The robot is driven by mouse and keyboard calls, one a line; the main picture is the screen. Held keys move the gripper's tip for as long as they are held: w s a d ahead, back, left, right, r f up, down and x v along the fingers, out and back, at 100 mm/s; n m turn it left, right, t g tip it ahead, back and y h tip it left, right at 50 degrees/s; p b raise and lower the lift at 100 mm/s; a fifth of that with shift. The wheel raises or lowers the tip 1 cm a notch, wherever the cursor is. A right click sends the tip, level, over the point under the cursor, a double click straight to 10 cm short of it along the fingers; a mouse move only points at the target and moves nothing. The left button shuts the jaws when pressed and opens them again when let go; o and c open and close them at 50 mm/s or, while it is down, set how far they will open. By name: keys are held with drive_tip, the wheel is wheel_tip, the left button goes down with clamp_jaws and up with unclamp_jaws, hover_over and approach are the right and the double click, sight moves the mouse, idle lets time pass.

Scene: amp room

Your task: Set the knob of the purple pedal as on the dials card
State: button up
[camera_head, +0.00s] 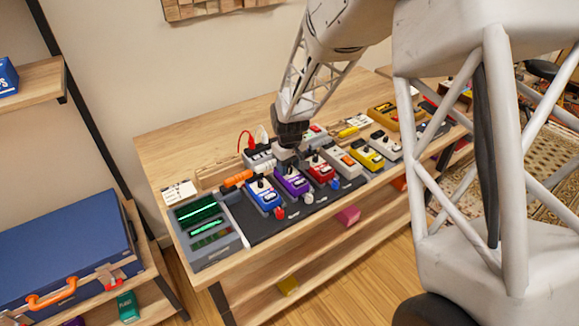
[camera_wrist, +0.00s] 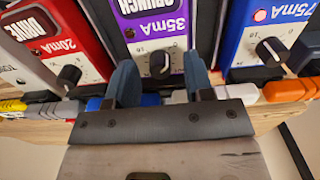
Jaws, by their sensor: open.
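The purple pedal (camera_head: 292,183) stands in the row of pedals on the bench. In the wrist view the purple pedal (camera_wrist: 152,30) shows upside-down lettering, "CRUNCH" and "35mA". Its black knob (camera_wrist: 160,64) sits on a white dial panel; I cannot tell its pointer direction surely. My gripper (camera_wrist: 161,82) is open, with one dark blue finger on each side of the knob in the picture; contact cannot be told. In the head view my gripper (camera_head: 288,147) is just behind the purple pedal. A small white card (camera_head: 179,192) lies at the bench's left; its marks are too small to read.
A red pedal (camera_wrist: 60,30) and a blue pedal (camera_wrist: 265,35) flank the purple one closely, each with a black knob. A grey unit with green screens (camera_head: 207,228) stands at the bench's left end. Cables and plugs crowd the pedals' back. Bare wood lies behind at left.

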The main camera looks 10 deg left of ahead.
sight(290, 168)
drive_tip(key=shift+r, duration=3.75)
drive_tip(key=shift+d, duration=0.1)
drive_tip(key=shift+s+d+r, duration=0.1)
drive_tip(key=shift+d+r, duration=0.1)
drive_tip(key=shift+r, duration=0.05)
drive_tip(key=s+d+r+m+t, duration=0.1)
drive_tip(key=s+d+r+m, duration=0.1)
drive_tip(key=s+d+r, duration=0.65)
drive_tip(key=s+d+r+m, duration=0.2)
drive_tip(key=s+d+r, duration=0.3)
drive_tip(key=d, duration=0.6)
drive_tip(key=s+d+r+m, duration=0.1)
drive_tip(key=s+d, duration=0.3)
drive_tip(key=s, duration=0.3)
drive_tip(key=s+d+r+m+t, duration=0.1)
drive_tip(key=s+d, duration=0.3)
drive_tip(key=s, duration=0.4)
drive_tip(key=s+d+r+m, duration=0.1)
drive_tip(key=s+d+m, duration=0.2)
drive_tip(key=s, duration=0.4)
drive_tip(key=shift+s+d+t, duration=0.3)
drive_tip(key=shift+s+d, duration=0.05)
drive_tip(key=shift+d, duration=0.55)
